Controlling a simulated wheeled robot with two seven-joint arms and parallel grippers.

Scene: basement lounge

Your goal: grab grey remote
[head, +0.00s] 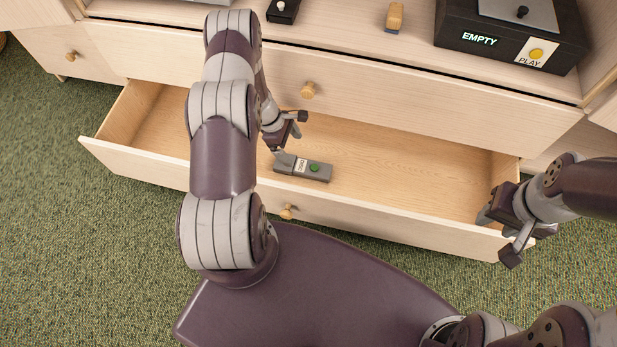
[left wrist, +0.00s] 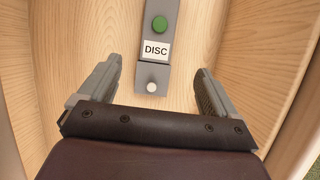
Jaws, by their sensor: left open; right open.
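The grey remote (head: 304,168) lies flat on the floor of the open drawer, with a green button and a white label. In the left wrist view the remote (left wrist: 157,72) shows a green button, a "DISC" label and a white button. My left gripper (head: 290,139) is in the drawer beside the remote's left end. In the wrist view its open fingers (left wrist: 148,90) stand on either side of the remote's near end, apart from it. My right gripper (head: 500,228) is open and empty at the drawer's right front corner.
The open drawer (head: 410,185) is otherwise bare where visible; its front panel (head: 380,232) stands between my base and the remote. A black box marked "EMPTY" and "PLAY" (head: 510,38), a small dark device (head: 283,10) and a wooden item (head: 394,17) sit on the cabinet above.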

